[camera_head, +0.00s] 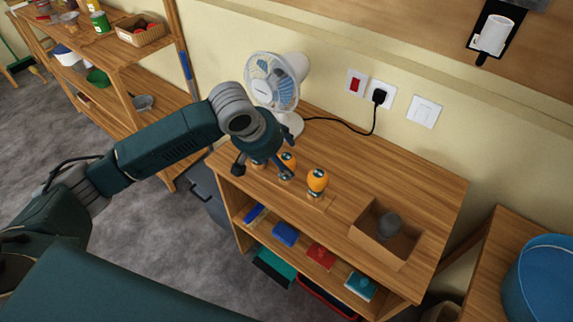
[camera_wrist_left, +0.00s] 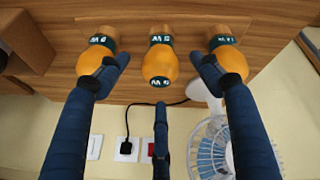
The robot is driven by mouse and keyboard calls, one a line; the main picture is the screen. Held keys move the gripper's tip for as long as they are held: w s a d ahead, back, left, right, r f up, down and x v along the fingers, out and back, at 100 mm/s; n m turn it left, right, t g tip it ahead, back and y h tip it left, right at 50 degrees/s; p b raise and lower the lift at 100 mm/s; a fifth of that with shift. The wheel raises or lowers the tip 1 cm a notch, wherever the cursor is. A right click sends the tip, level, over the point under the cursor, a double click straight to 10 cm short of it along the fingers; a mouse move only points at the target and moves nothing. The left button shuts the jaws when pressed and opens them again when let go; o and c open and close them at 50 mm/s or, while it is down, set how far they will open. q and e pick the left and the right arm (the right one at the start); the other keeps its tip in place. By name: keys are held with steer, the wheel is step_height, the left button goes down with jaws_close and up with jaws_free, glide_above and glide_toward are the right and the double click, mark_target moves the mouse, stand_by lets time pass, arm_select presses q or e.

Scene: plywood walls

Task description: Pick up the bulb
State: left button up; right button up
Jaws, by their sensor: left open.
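Three orange bulbs with dark green lettered bands stand in a row on a small wooden board on the bench. In the head view I see the right bulb (camera_head: 317,180) clearly and the middle bulb (camera_head: 288,161) partly behind my gripper; the third is mostly hidden. My left gripper (camera_head: 265,168) is open over the row. In the left wrist view the middle bulb (camera_wrist_left: 160,63) lies between the spread fingers of the gripper (camera_wrist_left: 162,80), with nothing held. The outer bulbs (camera_wrist_left: 98,68) (camera_wrist_left: 228,58) are partly covered by the two side fingers. My right gripper is not in view.
An open cardboard box (camera_head: 362,222) with a grey object (camera_head: 390,225) sits right of the bulbs. A fan (camera_head: 275,82) stands close behind the gripper, its cable running to a wall socket (camera_head: 380,96). A lower shelf holds blue, red and teal items (camera_head: 285,234).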

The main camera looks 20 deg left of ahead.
arm_select(q)
steer(key=shift+p+x, duration=0.7)
steer(key=shift+x, duration=2)
steer(key=shift+a, duration=0.1)
steer(key=c, duration=1.2)
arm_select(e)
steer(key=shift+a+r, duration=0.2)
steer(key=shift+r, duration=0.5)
arm_select(q)
steer(key=shift+r, duration=0.1)
